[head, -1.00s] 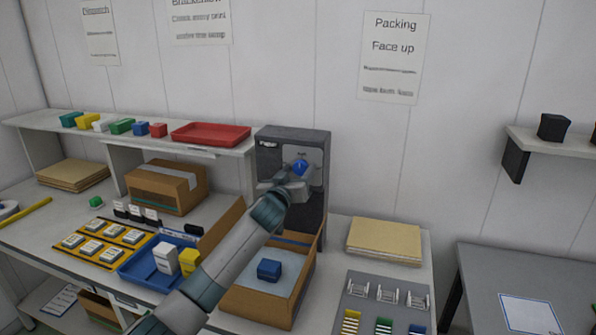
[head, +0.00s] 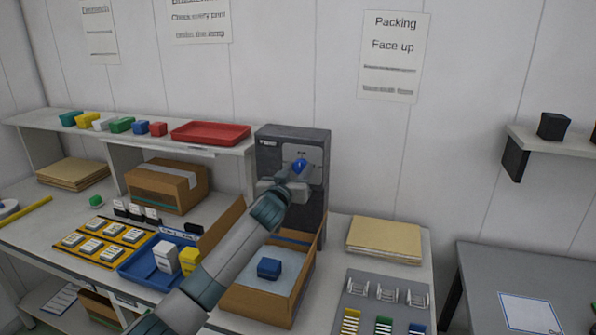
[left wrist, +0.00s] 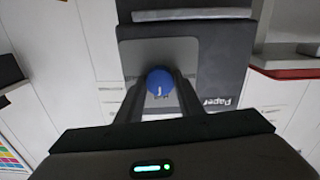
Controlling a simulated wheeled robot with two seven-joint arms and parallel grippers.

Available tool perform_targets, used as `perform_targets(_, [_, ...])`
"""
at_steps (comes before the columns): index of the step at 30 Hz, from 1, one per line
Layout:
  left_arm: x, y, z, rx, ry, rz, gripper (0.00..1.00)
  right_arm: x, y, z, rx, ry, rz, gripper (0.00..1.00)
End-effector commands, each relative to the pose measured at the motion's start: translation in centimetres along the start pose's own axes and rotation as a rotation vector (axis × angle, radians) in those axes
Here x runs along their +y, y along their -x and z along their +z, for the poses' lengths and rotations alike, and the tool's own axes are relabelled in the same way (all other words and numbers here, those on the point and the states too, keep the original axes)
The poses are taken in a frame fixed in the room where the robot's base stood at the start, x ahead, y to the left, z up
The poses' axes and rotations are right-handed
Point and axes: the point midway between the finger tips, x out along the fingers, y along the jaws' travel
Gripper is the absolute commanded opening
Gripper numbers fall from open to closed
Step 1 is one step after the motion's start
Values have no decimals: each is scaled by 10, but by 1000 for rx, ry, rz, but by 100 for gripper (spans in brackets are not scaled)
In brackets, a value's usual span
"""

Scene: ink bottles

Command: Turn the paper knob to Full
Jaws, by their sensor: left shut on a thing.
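The blue paper knob (head: 299,166) sits on the light panel of a dark grey machine (head: 310,211) against the wall. In the left wrist view the knob (left wrist: 160,82) shows a small white mark near its lower edge, and the word "Paper" appears upside down on the machine (left wrist: 222,90). My left gripper (head: 297,172) reaches the knob from the front. Its two dark fingers (left wrist: 160,102) are shut on the knob, one on each side. The scale lettering around the knob is too small to read. My right gripper is not in view.
An open cardboard box (head: 254,306) with a blue block (head: 269,268) stands below my left arm. A blue tray (head: 140,277) is to its left. A red tray (head: 210,134) lies on the shelf beside the machine. Brown folders (head: 384,240) lie at right.

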Motion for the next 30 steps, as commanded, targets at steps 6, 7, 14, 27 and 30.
perform_targets(6, [0, 0, 0, 0, -145, 0, 11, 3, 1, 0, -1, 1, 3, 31])
perform_targets(7, [0, 0, 0, 0, -169, 0, 11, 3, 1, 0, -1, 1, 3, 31])
perform_targets(14, [0, 0, -1, 0, -380, 0, 11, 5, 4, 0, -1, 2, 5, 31])
perform_targets(27, [0, 0, -1, 0, -801, 0, 11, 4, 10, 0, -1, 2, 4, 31])
perform_targets(30, [0, 0, -1, 0, -897, 0, 11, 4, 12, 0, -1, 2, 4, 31])
